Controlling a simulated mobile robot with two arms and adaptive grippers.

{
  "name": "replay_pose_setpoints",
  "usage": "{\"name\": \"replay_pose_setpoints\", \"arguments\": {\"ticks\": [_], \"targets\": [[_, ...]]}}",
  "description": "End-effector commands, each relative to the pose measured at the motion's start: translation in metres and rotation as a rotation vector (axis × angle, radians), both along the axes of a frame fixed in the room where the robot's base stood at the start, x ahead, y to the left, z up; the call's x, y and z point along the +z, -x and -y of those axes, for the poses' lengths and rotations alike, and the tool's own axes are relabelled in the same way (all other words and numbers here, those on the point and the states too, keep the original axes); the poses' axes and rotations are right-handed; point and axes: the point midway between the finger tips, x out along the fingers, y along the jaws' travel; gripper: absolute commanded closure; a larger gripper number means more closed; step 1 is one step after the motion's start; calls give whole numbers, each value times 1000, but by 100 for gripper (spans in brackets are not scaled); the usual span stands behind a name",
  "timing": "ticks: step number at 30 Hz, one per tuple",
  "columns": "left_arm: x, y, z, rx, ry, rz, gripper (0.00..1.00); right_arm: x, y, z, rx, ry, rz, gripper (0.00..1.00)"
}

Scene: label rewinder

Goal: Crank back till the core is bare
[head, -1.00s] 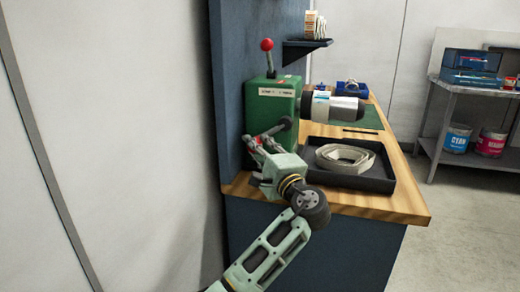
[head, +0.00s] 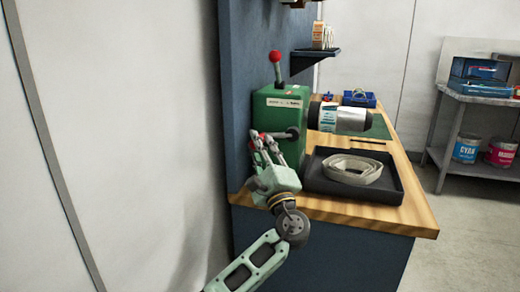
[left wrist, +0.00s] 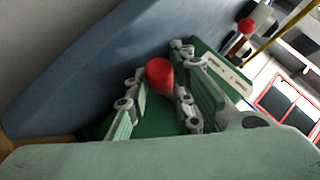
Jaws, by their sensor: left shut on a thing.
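The green label rewinder (head: 272,110) stands on the bench, with a red-knobbed lever (head: 275,57) upright on top. Its crank (head: 279,134) points left from the shaft and ends in a red handle (head: 253,134). My left gripper (head: 264,147) is shut on this handle. The red handle also shows between the fingers in the left wrist view (left wrist: 159,76). A silver cylinder with a dark end (head: 352,118) sticks out right of the rewinder. A white and blue printed label (head: 328,116) shows on its left part; its far side is hidden. My right gripper is not in view.
A black tray (head: 345,196) with a loose pale coil of strip (head: 352,168) lies in front of the cylinder. A blue panel (head: 235,90) stands close behind the rewinder. A small shelf (head: 316,55) holds a roll. A blue bin (head: 360,99) sits farther back.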

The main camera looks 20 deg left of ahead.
Motion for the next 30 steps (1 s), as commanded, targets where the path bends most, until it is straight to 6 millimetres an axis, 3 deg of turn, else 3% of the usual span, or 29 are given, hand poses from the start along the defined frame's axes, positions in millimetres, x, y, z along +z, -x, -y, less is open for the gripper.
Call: {"name": "replay_pose_setpoints", "arguments": {"ticks": [8, 9, 14, 24, 30], "targets": [[5, 0, -4, 7, 3, 9, 100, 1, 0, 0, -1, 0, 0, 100], [5, 0, -4, 7, 3, 9, 76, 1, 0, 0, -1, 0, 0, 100], [4, 0, -3, 4, 3, 7, 62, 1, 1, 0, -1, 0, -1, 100], [1, 2, 0, 1, 2, 3, 62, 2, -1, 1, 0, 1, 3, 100], [-12, 21, 16, -2, 4, 3, 62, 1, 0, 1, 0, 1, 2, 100]]}}
